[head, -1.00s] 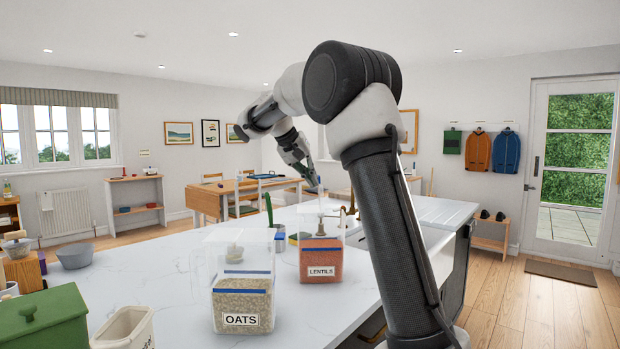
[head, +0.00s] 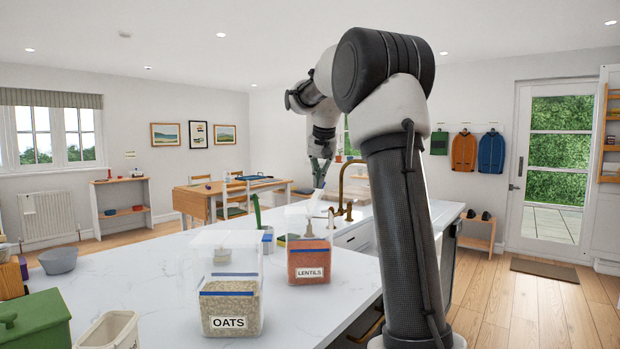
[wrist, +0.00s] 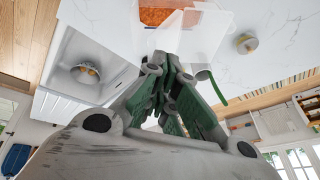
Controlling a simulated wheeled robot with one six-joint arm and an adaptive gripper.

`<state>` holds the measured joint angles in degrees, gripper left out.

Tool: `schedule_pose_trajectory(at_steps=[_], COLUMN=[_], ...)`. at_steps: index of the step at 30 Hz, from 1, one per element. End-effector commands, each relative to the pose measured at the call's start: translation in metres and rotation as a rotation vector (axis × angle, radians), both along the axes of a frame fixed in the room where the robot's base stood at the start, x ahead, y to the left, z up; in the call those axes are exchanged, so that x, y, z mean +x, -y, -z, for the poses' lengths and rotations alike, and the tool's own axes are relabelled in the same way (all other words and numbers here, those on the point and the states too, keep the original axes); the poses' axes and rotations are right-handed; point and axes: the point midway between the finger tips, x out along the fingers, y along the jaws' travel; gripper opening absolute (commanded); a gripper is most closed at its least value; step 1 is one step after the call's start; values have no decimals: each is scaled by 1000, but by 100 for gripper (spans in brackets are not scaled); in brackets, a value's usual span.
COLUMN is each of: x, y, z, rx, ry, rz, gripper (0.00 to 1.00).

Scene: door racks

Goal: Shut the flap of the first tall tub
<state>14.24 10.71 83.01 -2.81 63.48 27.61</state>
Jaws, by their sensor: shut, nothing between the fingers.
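A tall clear tub labelled OATS (head: 230,308) stands on the white counter, with pale oats and a blue band. A second clear tub labelled LENTILS (head: 309,263) stands behind it to the right, and its orange contents (wrist: 160,14) show at the top of the wrist view. A clear panel (wrist: 203,35) beside the lentils looks like a raised flap, but its exact angle is hard to tell. My gripper (head: 319,185) points down just above the lentils tub. In the wrist view its green fingers (wrist: 172,62) are shut and empty; contact with the panel cannot be told.
A brass tap (head: 347,190) and sink (wrist: 85,65) lie beside the lentils tub. A green-handled utensil stands in a pot (head: 267,238) behind the oats. A green box (head: 35,322) and a cream bin (head: 108,330) are at front left.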

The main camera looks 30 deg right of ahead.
Motion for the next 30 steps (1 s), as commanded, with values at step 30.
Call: schedule_pose_trajectory(at_steps=[30], x=[-33], y=[64], z=[69], rx=[808], ry=[416], rz=[3], gripper=[0])
